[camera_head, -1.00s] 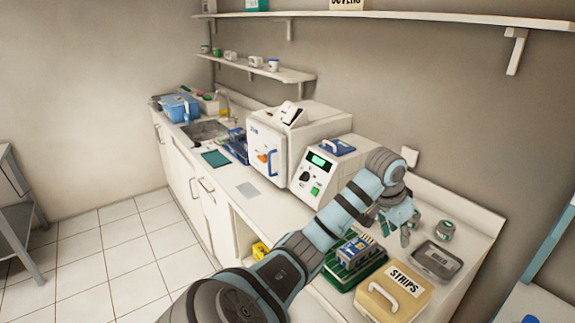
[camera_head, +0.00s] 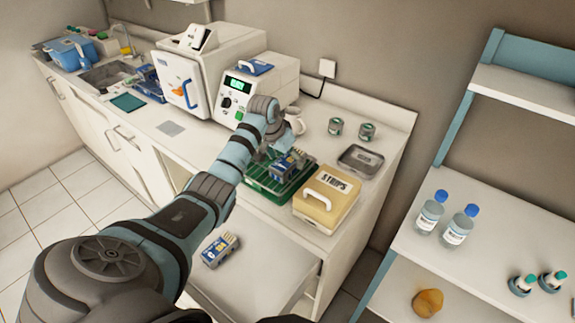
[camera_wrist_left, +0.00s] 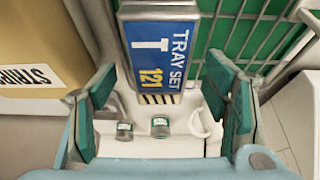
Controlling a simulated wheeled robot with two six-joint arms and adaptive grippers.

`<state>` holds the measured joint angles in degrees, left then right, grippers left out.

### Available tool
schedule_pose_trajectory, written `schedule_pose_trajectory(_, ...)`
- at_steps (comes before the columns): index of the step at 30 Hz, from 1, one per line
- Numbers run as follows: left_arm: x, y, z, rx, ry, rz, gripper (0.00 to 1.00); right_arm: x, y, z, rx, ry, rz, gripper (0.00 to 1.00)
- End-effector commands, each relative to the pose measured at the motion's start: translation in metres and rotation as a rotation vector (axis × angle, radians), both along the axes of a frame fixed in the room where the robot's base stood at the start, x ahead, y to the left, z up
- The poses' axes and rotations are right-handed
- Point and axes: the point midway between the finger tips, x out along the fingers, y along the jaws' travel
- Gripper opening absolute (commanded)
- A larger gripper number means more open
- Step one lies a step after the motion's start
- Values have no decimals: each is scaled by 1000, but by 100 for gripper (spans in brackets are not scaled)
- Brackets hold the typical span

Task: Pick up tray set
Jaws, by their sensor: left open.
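A blue and yellow tray set pack (camera_head: 283,168) sits on the green rack (camera_head: 256,188) on the counter. In the left wrist view the label of the tray set (camera_wrist_left: 158,52) reads "TRAY SET 121". My left gripper (camera_head: 286,146) is at the rack, close to the pack. In the left wrist view the green-padded fingers of my left gripper (camera_wrist_left: 160,112) are spread apart, with the pack showing between and beyond them. I cannot tell whether they touch it. A similar blue pack (camera_head: 220,249) lies on the white lower surface in front of the counter. My right gripper is not in view.
A tan STRIPS box (camera_head: 326,203) stands right beside the rack. A grey metal tray (camera_head: 360,160), green cans (camera_head: 335,126) and white cups (camera_head: 297,122) are behind. A white device (camera_head: 258,90) is at the back left. A shelf with bottles (camera_head: 431,212) stands right.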

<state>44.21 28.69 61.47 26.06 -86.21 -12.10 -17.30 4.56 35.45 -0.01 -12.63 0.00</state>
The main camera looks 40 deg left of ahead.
Motion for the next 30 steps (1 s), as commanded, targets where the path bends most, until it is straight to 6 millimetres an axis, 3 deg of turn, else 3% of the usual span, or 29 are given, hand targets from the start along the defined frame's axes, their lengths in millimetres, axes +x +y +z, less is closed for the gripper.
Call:
schedule_pose_trajectory(3, 7, -1, -19, -1, 1, 1, 69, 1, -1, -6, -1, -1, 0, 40)
schedule_pose_trajectory(10, 8, 0, -20, 0, -1, 0, 68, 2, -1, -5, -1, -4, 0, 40)
schedule_pose_trajectory(21, 7, 0, -20, 0, 0, 0, 8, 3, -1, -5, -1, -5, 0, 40)
schedule_pose_trajectory(30, 8, 0, -15, 0, -1, 0, 8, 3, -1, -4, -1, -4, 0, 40)
